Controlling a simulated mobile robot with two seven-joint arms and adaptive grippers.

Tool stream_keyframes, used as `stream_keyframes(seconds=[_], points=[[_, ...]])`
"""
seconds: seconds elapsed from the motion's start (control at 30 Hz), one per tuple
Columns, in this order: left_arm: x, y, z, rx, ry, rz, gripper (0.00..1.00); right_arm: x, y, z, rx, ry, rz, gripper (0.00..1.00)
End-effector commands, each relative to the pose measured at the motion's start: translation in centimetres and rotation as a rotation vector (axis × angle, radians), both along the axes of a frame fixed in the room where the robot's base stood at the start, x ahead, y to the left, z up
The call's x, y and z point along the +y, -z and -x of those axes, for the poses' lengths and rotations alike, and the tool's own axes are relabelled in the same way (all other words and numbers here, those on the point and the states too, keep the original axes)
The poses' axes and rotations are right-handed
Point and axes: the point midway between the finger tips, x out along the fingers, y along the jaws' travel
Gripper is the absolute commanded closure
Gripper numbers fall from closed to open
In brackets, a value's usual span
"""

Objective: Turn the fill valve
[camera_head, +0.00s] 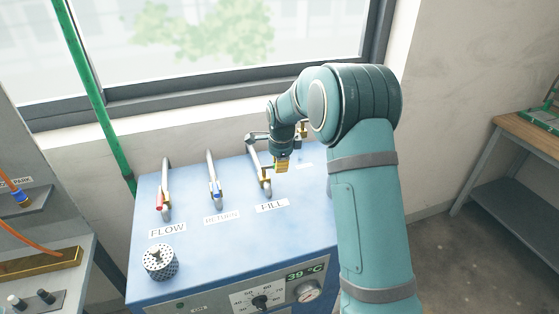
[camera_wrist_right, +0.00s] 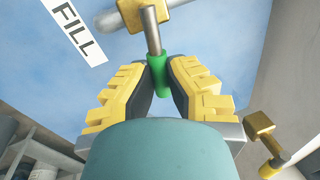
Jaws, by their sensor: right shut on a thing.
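The FILL valve (camera_head: 265,180) is a brass body on a bent metal pipe, on top of a blue cabinet (camera_head: 210,245). Its FILL label (camera_head: 272,206) lies in front of it, and the label also shows in the right wrist view (camera_wrist_right: 75,28). My right gripper (camera_head: 281,164) is at this valve. In the right wrist view, its yellow, dark-padded fingers (camera_wrist_right: 160,78) are shut on the valve's green-sleeved lever (camera_wrist_right: 158,64). The lever's grey metal rod runs up to the brass body. In the head view the lever is mostly hidden by the gripper. My left gripper is not in view.
The FLOW valve (camera_head: 160,200) with a red handle and the RETURN valve (camera_head: 215,190) with a blue one stand to the left. A perforated cup (camera_head: 160,261) is at the front left. The wall and window sill are close behind. A wooden bench (camera_head: 535,145) is at right.

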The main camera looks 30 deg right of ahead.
Motion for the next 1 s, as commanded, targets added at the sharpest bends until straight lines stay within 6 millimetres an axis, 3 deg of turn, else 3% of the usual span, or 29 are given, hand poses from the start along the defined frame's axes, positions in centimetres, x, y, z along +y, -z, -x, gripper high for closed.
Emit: stream_keyframes(seconds=[0.6,1.0], points=[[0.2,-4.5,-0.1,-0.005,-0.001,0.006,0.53,1.5,0.2,2.0,0.011,0.452,0.001,1.00],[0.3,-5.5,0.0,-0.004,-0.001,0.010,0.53,1.9,0.4,2.4,0.012,0.561,-0.001,1.00]])
